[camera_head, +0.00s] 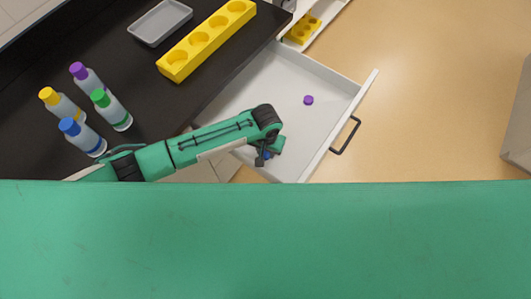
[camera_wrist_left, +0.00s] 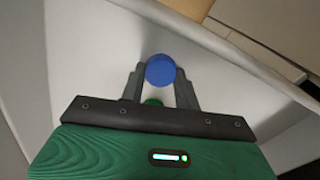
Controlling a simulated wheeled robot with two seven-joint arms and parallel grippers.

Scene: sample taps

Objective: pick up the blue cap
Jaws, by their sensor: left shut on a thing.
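The blue cap (camera_wrist_left: 160,70) is a small round disc between the two fingertips of my left gripper (camera_wrist_left: 160,75) in the left wrist view. The gripper is shut on it. In the head view my left gripper (camera_head: 266,152) reaches down into the open white drawer (camera_head: 245,92), and only a bit of blue (camera_head: 267,155) shows beside it. Whether the cap touches the drawer floor cannot be told. A small green thing (camera_wrist_left: 152,102), partly hidden, shows between the fingers behind the cap. My right gripper is not in view.
A purple cap (camera_head: 308,100) lies in the drawer, apart from the gripper. The drawer has a dark handle (camera_head: 345,135). On the black counter stand several capped bottles (camera_head: 113,112), a yellow holder with round holes (camera_head: 207,40) and a grey tray (camera_head: 160,22).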

